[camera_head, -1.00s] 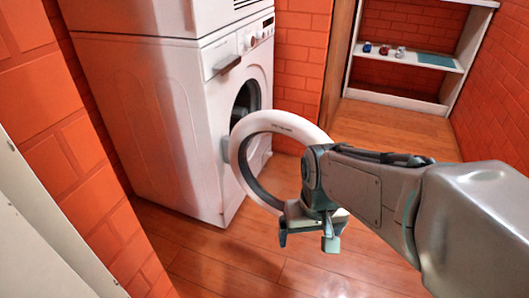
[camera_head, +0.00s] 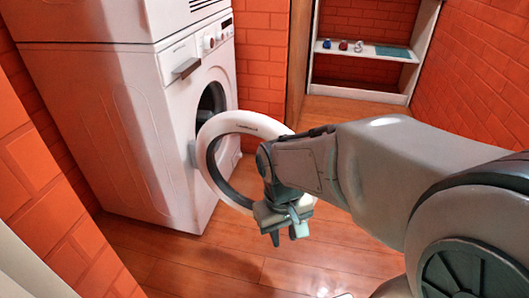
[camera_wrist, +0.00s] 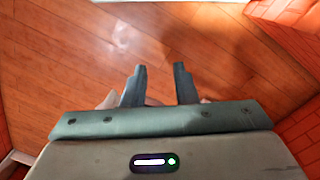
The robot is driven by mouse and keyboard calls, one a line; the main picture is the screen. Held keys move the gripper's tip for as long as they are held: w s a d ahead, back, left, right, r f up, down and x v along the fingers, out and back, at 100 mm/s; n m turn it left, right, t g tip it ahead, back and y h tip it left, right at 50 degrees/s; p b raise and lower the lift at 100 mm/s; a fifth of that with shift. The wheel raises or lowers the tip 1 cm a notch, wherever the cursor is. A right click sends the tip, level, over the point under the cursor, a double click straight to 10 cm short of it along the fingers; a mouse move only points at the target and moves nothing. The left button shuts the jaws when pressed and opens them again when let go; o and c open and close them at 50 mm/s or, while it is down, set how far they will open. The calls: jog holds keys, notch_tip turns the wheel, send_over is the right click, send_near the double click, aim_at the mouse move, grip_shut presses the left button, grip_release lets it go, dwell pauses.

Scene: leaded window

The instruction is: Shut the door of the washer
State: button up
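The white washer (camera_head: 120,130) stands at the left in the head view, below another white appliance. Its round door (camera_head: 245,122), a white ring with a dark inner rim, is swung wide open to the right, showing the dark drum opening (camera_head: 211,100). My gripper (camera_head: 286,236) points down at the door's lower right, on its near side; my wrist hides part of the ring. I cannot tell whether it touches the door. In the wrist view my gripper's two fingers (camera_wrist: 157,72) are apart with only floor visible between them.
A white shelf unit (camera_head: 365,91) with small items stands at the back right. Orange brick walls (camera_head: 475,75) close in on the right and at the near left. The wooden floor (camera_head: 225,262) in front of the washer is clear.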

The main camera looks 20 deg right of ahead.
jog(key=w+f+n+g+h+p, duration=0.1)
jog(key=w+f+n+h+p, duration=0.85)
jog(key=w+n+h, duration=0.65)
jog(key=s+d+h+b, duration=0.1)
jog(key=d+b, duration=0.3)
jog(key=d, duration=1)
jog(key=shift+s+d+f, duration=0.3)
jog(key=shift+s, duration=0.6)
grip_shut()
jog(key=shift+w, duration=0.1)
